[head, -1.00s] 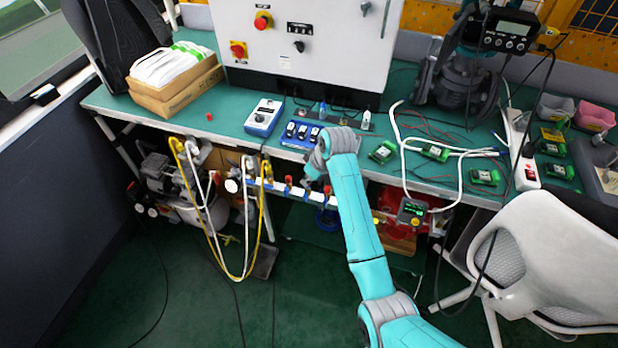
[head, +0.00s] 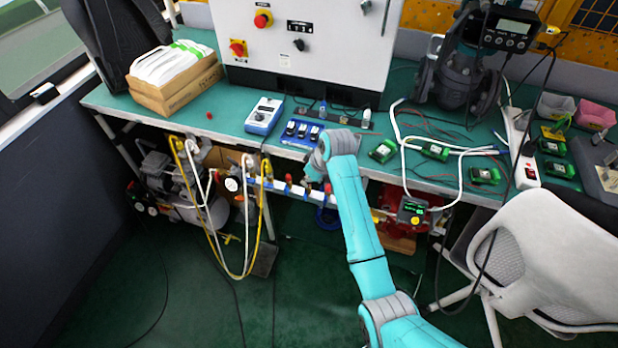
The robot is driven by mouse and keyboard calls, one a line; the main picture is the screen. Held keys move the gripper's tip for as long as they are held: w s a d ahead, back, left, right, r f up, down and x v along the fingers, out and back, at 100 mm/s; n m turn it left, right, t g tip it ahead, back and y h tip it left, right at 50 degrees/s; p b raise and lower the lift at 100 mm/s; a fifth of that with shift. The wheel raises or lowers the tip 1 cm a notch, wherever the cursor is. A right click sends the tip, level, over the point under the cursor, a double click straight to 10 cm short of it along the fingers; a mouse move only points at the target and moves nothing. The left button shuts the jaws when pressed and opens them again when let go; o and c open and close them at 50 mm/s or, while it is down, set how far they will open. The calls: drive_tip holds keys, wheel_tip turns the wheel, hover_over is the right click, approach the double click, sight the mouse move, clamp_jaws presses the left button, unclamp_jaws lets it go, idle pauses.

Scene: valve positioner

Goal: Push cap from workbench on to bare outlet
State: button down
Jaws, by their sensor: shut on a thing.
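The manifold, a pale horizontal pipe (head: 312,196) with several outlets and red and yellow fittings, runs below the workbench's front edge. My gripper (head: 308,178) is at this pipe, near its middle, and mostly hidden behind my own wrist. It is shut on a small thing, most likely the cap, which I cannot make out. Which outlet is bare, and whether the held thing touches it, I cannot tell. The green-topped workbench (head: 225,122) stands above and behind. A small red piece (head: 209,116) lies near its front left edge.
A blue-and-white meter (head: 264,115) and a blue tray (head: 301,134) sit near the bench edge above my wrist. Yellow and white hoses (head: 243,250) hang left of the pipe. A white chair (head: 550,255) stands at right. The floor in front is mostly clear.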

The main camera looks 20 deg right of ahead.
drive_tip(key=c, duration=1.1)
unclamp_jaws()
drive_tip(key=shift+o, duration=0.2)
drive_tip(key=v, duration=1.2)
drive_tip(key=s+a+f+m+t, duration=0.2)
drive_tip(key=s+f, duration=0.7)
drive_tip(key=f, duration=0.3)
drive_tip(key=s+f+m+t+h, duration=0.25)
drive_tip(key=s+f, duration=0.25)
drive_tip(key=s, duration=0.8)
drive_tip(key=s+r+m+t, duration=0.1)
drive_tip(key=s+r+t, duration=0.25)
drive_tip(key=s, duration=1.15)
drive_tip(key=s+r+t, duration=0.2)
drive_tip(key=s+r, duration=1)
drive_tip(key=r, duration=0.2)
drive_tip(key=shift+s+a+r+m+t, duration=0.15)
drive_tip(key=shift+a+r+m+t, duration=0.2)
drive_tip(key=shift+m+t, duration=0.1)
